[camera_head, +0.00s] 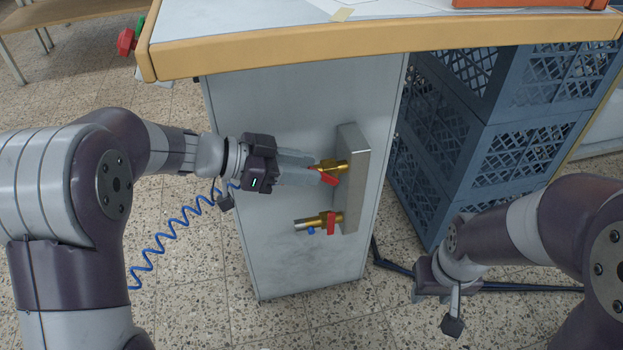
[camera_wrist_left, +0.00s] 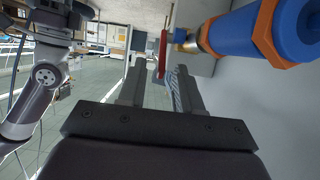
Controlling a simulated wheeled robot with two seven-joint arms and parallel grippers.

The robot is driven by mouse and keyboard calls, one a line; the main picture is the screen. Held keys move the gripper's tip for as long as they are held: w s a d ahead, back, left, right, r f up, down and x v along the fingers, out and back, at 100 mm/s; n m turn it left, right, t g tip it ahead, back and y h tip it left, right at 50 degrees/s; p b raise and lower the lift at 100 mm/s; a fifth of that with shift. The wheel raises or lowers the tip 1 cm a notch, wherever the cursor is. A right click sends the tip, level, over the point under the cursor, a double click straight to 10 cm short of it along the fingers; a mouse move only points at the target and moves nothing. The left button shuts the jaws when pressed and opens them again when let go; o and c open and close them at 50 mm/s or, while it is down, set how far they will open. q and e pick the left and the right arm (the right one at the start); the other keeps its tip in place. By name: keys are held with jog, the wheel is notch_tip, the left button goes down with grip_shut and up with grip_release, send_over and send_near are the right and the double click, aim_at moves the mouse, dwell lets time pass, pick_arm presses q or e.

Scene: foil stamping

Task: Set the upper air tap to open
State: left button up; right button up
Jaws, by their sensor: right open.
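The upper air tap (camera_head: 330,166) is brass and sticks out left from a grey metal block on the cabinet side. Its red lever (camera_head: 329,179) slants down to the right. My left gripper (camera_head: 308,168) reaches in from the left, its fingers beside this tap. In the left wrist view the fingers (camera_wrist_left: 160,80) are apart, with the red lever (camera_wrist_left: 163,52) at the gap between their tips; contact cannot be told. The lower tap (camera_head: 325,220) has a red lever hanging down. My right gripper (camera_head: 436,309) is open and empty, low at the right.
A blue and orange fitting (camera_wrist_left: 245,32) is close to the right finger in the wrist view. A blue coiled hose (camera_head: 175,228) runs behind my left arm. The worktop edge (camera_head: 380,42) overhangs above; blue crates (camera_head: 470,140) stand at right.

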pick_arm(q)
jog(key=shift+x, duration=1)
grip_shut()
jog(key=shift+s+a+f+h, duration=0.1)
jog(key=shift+a+f+h, duration=0.15)
jog(key=shift+h, duration=0.35)
grip_release()
jog(key=p+v, duration=0.5)
jog(key=v, duration=0.7)
jog(key=shift+s+a+p, duration=0.25)
jog(key=shift+a+p, duration=0.05)
jog(key=shift+p, duration=0.1)
